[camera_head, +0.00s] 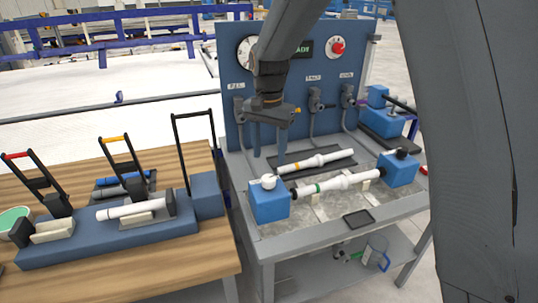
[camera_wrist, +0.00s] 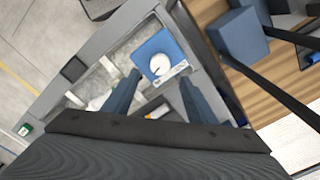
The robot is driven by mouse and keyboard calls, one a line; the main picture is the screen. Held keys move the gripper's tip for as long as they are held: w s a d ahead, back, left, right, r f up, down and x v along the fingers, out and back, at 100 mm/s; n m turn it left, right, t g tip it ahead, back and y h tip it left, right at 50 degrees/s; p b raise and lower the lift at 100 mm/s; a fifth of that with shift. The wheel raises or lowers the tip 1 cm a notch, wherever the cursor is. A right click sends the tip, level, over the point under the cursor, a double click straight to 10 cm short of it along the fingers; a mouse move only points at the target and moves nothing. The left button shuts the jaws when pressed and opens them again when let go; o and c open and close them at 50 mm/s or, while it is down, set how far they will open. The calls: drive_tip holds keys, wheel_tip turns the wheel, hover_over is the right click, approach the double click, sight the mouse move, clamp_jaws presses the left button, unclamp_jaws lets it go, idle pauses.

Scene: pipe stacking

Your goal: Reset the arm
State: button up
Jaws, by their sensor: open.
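My gripper (camera_head: 268,156) points down over the left rear part of the metal workbench (camera_head: 262,240), in front of the blue panel. Its two fingers are apart with nothing between them. In the wrist view the open fingers (camera_wrist: 160,76) reach toward a blue block with a white round knob (camera_wrist: 160,64). In the head view this blue block (camera_head: 268,205) stands below and in front of the fingers. A white pipe with a green band (camera_head: 335,184) spans from it to the right blue block (camera_head: 398,170). A white pipe with an orange band (camera_head: 318,160) lies behind.
The blue panel (camera_head: 228,75) with gauge and red knob stands close behind my gripper. At left, a wooden table (camera_head: 215,255) bears a blue fixture with upright lever handles and a white pipe (camera_head: 133,209). A small black tray (camera_head: 358,218) lies at the bench front.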

drive_tip(key=s+d+f+n, duration=0.2)
drive_tip(key=s+d+n, duration=0.1)
drive_tip(key=s+d, duration=0.5)
drive_tip(key=s+d+f+n+t+b, duration=0.1)
drive_tip(key=s+d+f+n, duration=0.1)
drive_tip(key=s+d, duration=0.6)
drive_tip(key=s+n, duration=0.1)
drive_tip(key=s, duration=0.4)
drive_tip(key=shift+s+d+f, duration=0.25)
drive_tip(key=shift+s, duration=0.15)
idle(0.3)
